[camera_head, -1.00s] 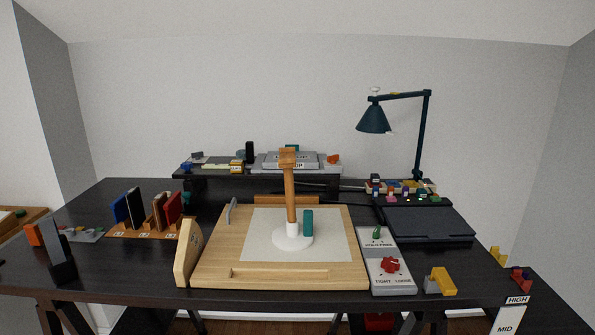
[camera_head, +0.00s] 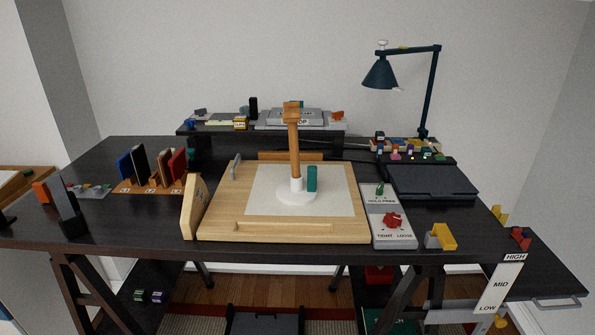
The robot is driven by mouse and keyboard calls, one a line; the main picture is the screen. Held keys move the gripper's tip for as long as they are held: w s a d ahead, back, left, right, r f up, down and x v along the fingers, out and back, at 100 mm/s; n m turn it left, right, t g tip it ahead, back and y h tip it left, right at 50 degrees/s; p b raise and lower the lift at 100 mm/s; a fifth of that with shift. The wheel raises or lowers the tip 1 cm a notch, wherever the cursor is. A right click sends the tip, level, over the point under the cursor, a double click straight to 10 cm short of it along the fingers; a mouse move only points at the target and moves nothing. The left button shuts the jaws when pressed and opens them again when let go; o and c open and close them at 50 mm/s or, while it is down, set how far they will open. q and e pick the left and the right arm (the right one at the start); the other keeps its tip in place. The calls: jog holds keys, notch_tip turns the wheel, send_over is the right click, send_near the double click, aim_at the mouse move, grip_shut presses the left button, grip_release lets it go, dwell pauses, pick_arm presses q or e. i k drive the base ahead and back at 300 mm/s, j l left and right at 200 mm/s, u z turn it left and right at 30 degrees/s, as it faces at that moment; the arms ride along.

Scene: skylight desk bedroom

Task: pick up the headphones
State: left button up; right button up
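I cannot make out any headphones for certain in the head view. A wooden post (camera_head: 294,150) with a block-like top stands upright on a round white base (camera_head: 297,197), on the pale sheet of the wooden board (camera_head: 215,222). A small teal upright piece (camera_head: 312,179) is beside the post, in front of the sheet's back part. Nothing that is clearly a headphone band hangs on the post. Neither of my grippers is in view.
The dark desk (camera_head: 90,225) holds a book rack (camera_head: 150,188) at left, a control panel (camera_head: 392,228), a yellow holder (camera_head: 440,237), a dark flat pad (camera_head: 432,182) and a tall lamp (camera_head: 431,90) at right. A raised shelf (camera_head: 262,128) stands behind. Bare desk lies at front left.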

aim_at(72, 222)
jog(key=u, duration=1.4)
